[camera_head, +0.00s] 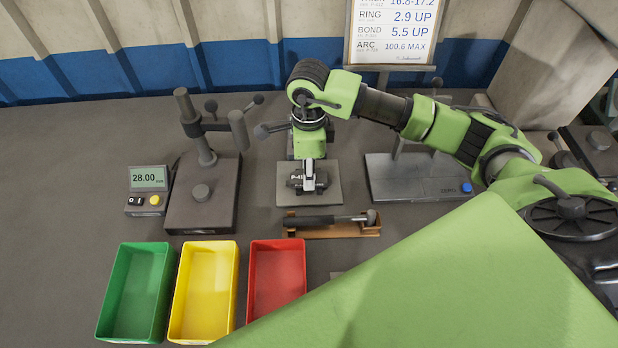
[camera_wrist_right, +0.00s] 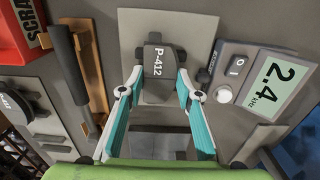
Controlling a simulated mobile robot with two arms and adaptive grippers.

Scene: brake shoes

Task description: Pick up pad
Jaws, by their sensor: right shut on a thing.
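The dark pad marked P-412 (camera_head: 297,183) is at a square grey plate (camera_head: 322,192) in the middle of the bench. My right gripper (camera_head: 309,182) reaches down over it from above. In the right wrist view, the pad (camera_wrist_right: 156,62) sits between the two teal-lined fingers of the gripper (camera_wrist_right: 158,82), which are shut on its sides. I cannot tell whether the pad touches the plate or is slightly raised. My left gripper is not in view.
Green (camera_head: 103,327), yellow (camera_head: 176,330) and red (camera_head: 251,290) bins stand at the front left. A tool in a brown holder (camera_head: 345,231) lies just in front of the plate. A gauge stand (camera_head: 222,205) is left, another stand (camera_head: 415,188) right.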

